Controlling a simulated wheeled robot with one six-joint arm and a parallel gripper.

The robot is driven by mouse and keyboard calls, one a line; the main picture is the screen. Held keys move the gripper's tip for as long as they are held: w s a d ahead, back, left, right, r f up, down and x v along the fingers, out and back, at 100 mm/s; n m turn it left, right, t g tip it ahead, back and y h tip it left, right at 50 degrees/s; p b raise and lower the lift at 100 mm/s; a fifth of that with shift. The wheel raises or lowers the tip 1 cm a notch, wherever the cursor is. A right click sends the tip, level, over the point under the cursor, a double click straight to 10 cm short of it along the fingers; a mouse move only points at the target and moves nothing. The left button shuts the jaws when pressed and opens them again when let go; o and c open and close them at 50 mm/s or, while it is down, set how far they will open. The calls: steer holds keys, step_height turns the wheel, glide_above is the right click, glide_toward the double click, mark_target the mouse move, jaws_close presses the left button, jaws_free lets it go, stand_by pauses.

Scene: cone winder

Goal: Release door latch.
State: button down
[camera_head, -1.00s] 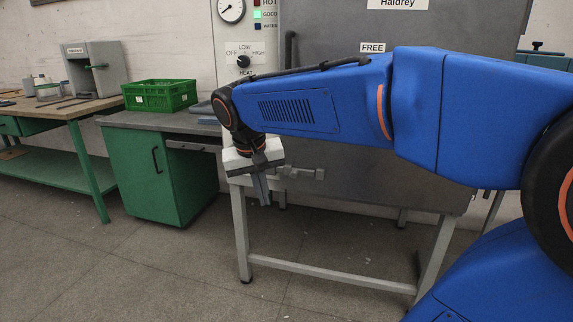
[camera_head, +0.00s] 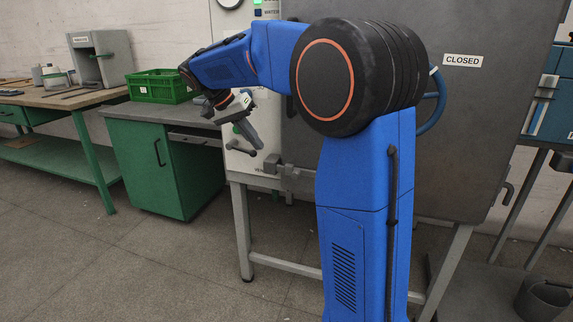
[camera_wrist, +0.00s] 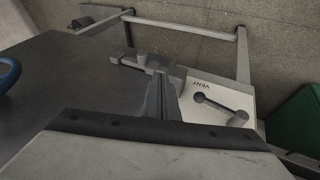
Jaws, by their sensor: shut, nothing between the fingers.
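The door latch (camera_head: 285,172) is a grey metal block with a bar at the lower left edge of the big grey door (camera_head: 480,120). It also shows in the wrist view (camera_wrist: 143,62), just beyond my fingertips. My gripper (camera_head: 255,143) is shut and empty, tilted down, above and left of the latch in the head view. Its fingers (camera_wrist: 162,82) also show shut in the wrist view; whether they touch the latch I cannot tell. The door looks closed against the white panel (camera_wrist: 195,85).
A lever by the word VENT (camera_wrist: 220,106) is close to my fingers. A blue handwheel (camera_head: 433,100) is partly behind my arm. A green cabinet (camera_head: 155,165) with a green crate (camera_head: 160,86) stands left. A bucket (camera_head: 543,300) is on the floor right. The floor in front is clear.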

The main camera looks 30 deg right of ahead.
steer(key=shift+w+d, duration=0.25)
steer(key=shift+w, duration=0.2)
glide_toward(283, 166)
step_height(283, 166, down, 5)
steer(key=s, duration=0.2)
steer(key=shift+s+d+f, duration=0.3)
steer(key=shift+s+d, duration=0.4)
steer(key=shift+d, duration=0.05)
steer(key=shift+s+d+f, duration=0.3)
steer(key=shift+s+d, duration=0.4)
steer(key=shift+s, duration=0.05)
